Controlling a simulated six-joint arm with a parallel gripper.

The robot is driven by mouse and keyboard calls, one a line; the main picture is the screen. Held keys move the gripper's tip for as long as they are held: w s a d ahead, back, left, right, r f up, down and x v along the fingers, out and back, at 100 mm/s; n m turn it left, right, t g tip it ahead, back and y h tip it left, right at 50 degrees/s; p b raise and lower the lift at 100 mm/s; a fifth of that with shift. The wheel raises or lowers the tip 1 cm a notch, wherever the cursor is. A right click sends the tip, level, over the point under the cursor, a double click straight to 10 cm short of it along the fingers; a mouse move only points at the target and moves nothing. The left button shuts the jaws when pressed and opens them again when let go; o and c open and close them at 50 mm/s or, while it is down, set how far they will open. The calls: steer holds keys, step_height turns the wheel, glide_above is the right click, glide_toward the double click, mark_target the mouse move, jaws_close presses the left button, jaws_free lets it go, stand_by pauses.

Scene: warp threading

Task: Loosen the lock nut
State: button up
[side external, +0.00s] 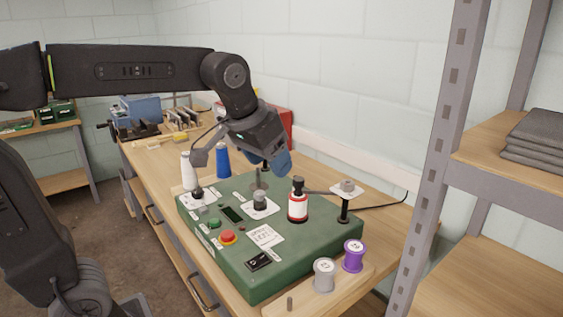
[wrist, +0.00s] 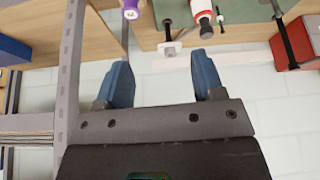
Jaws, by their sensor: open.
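A green machine box (side external: 285,278) sits on the wooden bench. A grey nut-like piece (side external: 347,186) sits on a pale plate atop a dark post at its right rear. A dark knob (side external: 260,199) stands on a white label mid-box. I cannot tell for certain which part is the lock nut. My gripper (side external: 281,162) is above the rear of the box, clear of these parts. In the wrist view my gripper (wrist: 161,62) has its blue fingers wide apart and empty. The pale plate (wrist: 169,47) shows beyond and between the fingertips.
Grey (side external: 324,274) and purple (side external: 353,255) spools stand at the front right. A metal shelf upright (side external: 436,160) rises at right.

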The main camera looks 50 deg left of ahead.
steer(key=w+a+m+h, duration=0.1)
steer(key=w+a+m, duration=0.15)
steer(key=w, duration=0.95)
steer(key=m+g+h, duration=0.1)
steer(key=m+h, duration=0.1)
steer(key=m, duration=0.2)
glide_toward(346, 182)
steer(key=x, duration=0.9)
steer(key=shift+w, duration=0.2)
steer(key=shift+c, duration=0.4)
steer(key=c, duration=0.8)
steer(key=shift+c, duration=0.2)
